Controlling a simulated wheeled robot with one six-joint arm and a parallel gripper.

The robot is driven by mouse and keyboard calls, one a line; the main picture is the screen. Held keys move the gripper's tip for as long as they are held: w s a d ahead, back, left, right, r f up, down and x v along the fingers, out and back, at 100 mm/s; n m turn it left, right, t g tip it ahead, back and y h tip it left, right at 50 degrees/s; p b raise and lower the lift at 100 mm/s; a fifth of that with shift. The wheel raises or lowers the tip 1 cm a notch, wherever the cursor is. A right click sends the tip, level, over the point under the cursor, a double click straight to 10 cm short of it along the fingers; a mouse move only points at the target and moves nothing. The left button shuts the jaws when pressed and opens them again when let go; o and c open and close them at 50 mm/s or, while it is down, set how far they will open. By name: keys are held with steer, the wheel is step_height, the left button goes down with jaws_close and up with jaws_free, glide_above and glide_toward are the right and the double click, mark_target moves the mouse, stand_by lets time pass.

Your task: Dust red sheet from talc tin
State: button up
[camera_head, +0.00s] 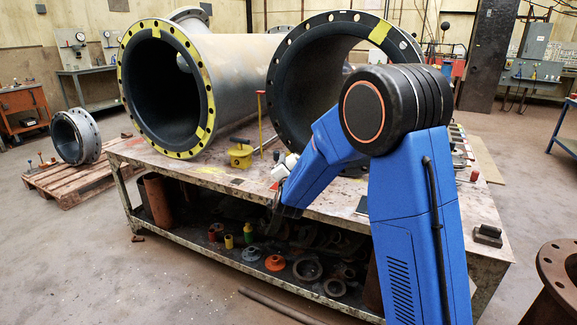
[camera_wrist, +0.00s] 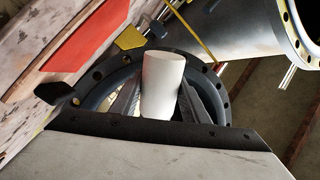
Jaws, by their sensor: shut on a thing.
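My gripper (camera_wrist: 162,98) is shut on a plain white, slightly tapered cylinder, the talc tin (camera_wrist: 163,78), with a dark finger on each side. The tin looks tilted in the wrist view; whether any powder is coming out does not show. The red sheet (camera_wrist: 88,44) lies flat on the worn bench top at the upper left of the wrist view, apart from the tin. In the head view the tin (camera_head: 286,165) is a small white shape at the end of my blue arm, above the bench. The arm hides much of the bench there, and the sheet is mostly hidden.
Two large flanged, dark-lined pipes (camera_head: 208,75) lie along the back of the bench (camera_head: 190,176). A yellow block-like tool (camera_head: 240,155) stands before them, with a thin upright rod (camera_head: 261,118) nearby. A small dark block (camera_head: 488,235) sits at the right front corner. The bench's front left is fairly clear.

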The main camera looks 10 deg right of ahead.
steer(key=m, duration=0.2)
steer(key=a+f+m, duration=0.1)
steer(key=m, duration=0.2)
steer(key=shift+w+a+f, duration=0.1)
steer(key=shift+f, duration=0.1)
steer(key=shift+m, duration=0.3)
steer(key=m, duration=0.6)
steer(key=shift+f, duration=0.35)
stand_by(1.1)
steer(key=shift+w+a, duration=1.3)
steer(key=shift+a, duration=0.3)
steer(key=shift+a, duration=0.1)
stand_by(0.6)
steer(key=shift+w+a, duration=0.65)
steer(key=shift+a, duration=0.2)
steer(key=shift+w+a, duration=0.6)
steer(key=shift+a, duration=0.2)
steer(key=shift+d, duration=0.1)
stand_by(0.5)
